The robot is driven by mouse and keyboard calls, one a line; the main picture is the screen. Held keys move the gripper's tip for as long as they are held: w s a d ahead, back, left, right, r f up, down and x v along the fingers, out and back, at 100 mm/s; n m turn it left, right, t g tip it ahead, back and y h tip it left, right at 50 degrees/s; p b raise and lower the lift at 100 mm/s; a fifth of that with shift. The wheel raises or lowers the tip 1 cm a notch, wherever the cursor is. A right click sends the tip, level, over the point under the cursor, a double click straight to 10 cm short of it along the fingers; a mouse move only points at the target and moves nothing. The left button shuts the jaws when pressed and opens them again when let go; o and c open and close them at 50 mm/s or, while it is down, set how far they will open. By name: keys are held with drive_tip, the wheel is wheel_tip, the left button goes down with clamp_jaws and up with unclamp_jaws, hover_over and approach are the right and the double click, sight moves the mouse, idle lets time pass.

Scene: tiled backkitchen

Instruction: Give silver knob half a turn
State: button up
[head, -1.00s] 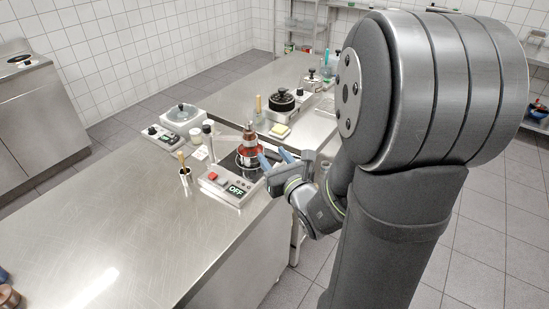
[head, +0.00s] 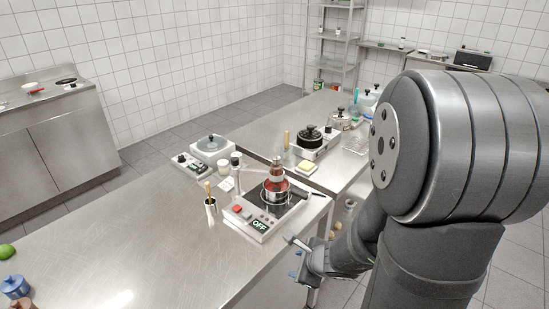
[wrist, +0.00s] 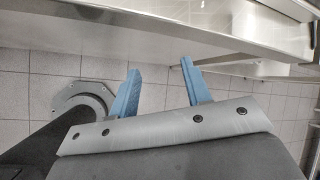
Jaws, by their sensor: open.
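The hotplate unit (head: 285,211) stands near the right edge of the steel counter (head: 140,225) in the head view. Its front panel has a red button (head: 237,208), a display reading OFF (head: 260,225) and small controls too small to tell apart. I cannot make out for sure which is the silver knob. A red pot (head: 275,193) sits on the plate. My gripper (head: 293,257) is open and empty beside the counter's edge, apart from the unit. In the wrist view its two blue fingers (wrist: 160,72) are spread, with nothing between them.
A second hotplate with a black pot (head: 310,139) stands on the counter behind. A scale-like device (head: 205,152) is at the back left. A cup with a utensil (head: 210,205) stands left of the unit. The counter's left part is largely clear.

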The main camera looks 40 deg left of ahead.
sight(274, 157)
drive_tip(key=w+d+f+n+t+h, duration=0.1)
drive_tip(key=w+d+n+t+h, duration=0.25)
drive_tip(key=w+d+n, duration=0.25)
drive_tip(key=w+r+n+t, duration=0.4)
drive_tip(key=w+n, duration=0.1)
drive_tip(key=w, duration=0.1)
drive_tip(key=s+a+r+n+y, duration=0.2)
drive_tip(key=a+r+n+y, duration=0.4)
drive_tip(key=a+r+n, duration=0.1)
drive_tip(key=s+a+r+n+y, duration=0.3)
drive_tip(key=a+r+n+y, duration=0.3)
drive_tip(key=n, duration=0.1)
drive_tip(key=shift+g, duration=0.35)
drive_tip(key=x, duration=1.7)
drive_tip(key=shift+w+a+f, duration=0.1)
drive_tip(key=shift+w, duration=0.25)
clamp_jaws()
